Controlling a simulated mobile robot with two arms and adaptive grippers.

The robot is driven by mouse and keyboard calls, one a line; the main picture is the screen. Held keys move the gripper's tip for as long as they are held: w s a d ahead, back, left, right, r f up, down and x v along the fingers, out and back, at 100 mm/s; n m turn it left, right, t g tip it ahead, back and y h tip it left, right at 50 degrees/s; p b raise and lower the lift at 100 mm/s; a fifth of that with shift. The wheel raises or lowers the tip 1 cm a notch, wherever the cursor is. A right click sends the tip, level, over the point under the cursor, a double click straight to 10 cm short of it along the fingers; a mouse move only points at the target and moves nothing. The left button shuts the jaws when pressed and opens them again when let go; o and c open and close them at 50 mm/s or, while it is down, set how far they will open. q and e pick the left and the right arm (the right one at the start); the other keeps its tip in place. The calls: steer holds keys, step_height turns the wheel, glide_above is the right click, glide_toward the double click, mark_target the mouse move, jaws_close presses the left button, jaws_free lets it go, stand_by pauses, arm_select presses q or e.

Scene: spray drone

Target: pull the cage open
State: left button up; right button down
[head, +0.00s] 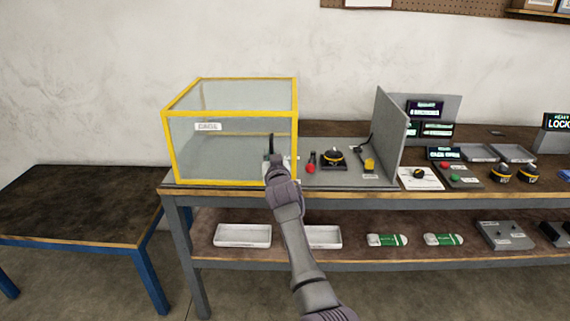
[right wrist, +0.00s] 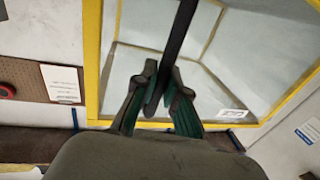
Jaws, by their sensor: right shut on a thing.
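The cage (head: 230,115) is a clear box with a yellow frame and a "CAGE" label on its front. It stands at the left end of the workbench. A dark upright bar handle (head: 271,141) shows at its right front. My right gripper (head: 273,160) is at this handle. In the right wrist view, the right gripper's fingers (right wrist: 163,88) are shut around the dark bar (right wrist: 181,28), with the cage's yellow frame (right wrist: 92,60) and clear panels behind. The lower part of the handle is hidden by the gripper in the head view. My left gripper is not in view.
Right of the cage are a red-handled item (head: 311,163), a black-and-yellow device (head: 333,157) and an upright grey panel (head: 391,135). White trays (head: 243,236) and green-and-white packs lie on the lower shelf. A lower, empty table (head: 75,205) stands at left.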

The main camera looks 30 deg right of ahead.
steer(key=w+a, duration=0.1)
steer(key=a+b, duration=0.1)
steer(key=shift+w+a+f+b, duration=0.1)
steer(key=shift+w+a+b, duration=0.2)
steer(key=shift+w+a, duration=0.3)
steer(key=shift+a, duration=0.15)
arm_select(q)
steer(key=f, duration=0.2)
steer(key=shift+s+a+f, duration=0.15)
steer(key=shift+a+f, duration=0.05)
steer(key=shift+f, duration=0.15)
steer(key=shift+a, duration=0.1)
arm_select(e)
steer(key=c, duration=1.2)
jaws_free()
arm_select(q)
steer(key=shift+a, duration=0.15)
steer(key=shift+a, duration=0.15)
arm_select(e)
steer(key=shift+s, duration=0.15)
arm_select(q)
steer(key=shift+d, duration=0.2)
arm_select(e)
steer(key=v, duration=0.7)
